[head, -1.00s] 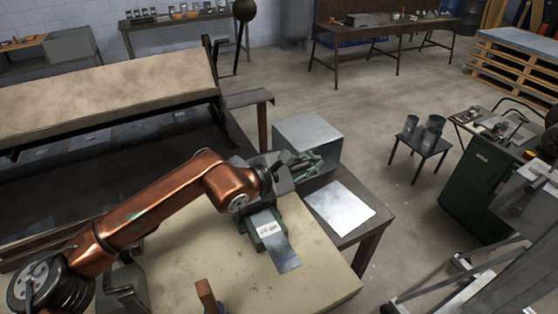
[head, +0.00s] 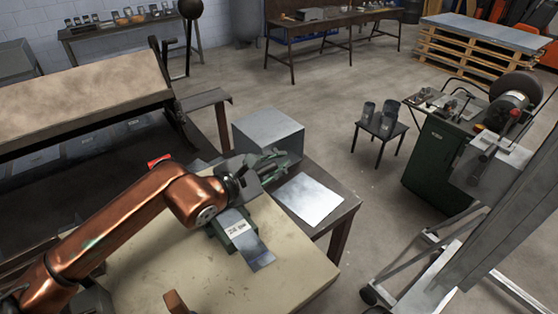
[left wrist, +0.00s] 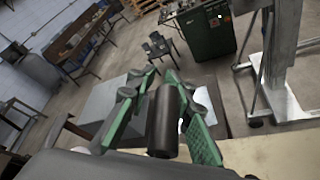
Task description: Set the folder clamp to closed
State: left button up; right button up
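The large sheet-metal machine at the left of the head view, with a long tan beam (head: 85,95), looks like the folder. I cannot tell its clamp's state. A dark upright bar (head: 155,62) stands at the beam's right end, and a small red part (head: 158,160) shows above my copper arm. My left gripper (head: 278,163) is beside the grey box, right of the machine. In the left wrist view its green fingers (left wrist: 163,100) are spread. A dark cylinder (left wrist: 163,122) shows between them; I cannot tell whether they touch it. My right gripper is not in view.
A pale worktop (head: 265,285) holds a green block with a label (head: 237,230) and a metal strip. The grey box (head: 268,135) and a bright sheet (head: 308,199) are on the dark table.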

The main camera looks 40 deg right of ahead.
aim_at(260, 171)
pick_arm(q)
jog(key=o, duration=0.4)
jog(key=shift+w+r, duration=0.1)
jog(key=v, duration=1.2)
jog(key=shift+a, duration=0.1)
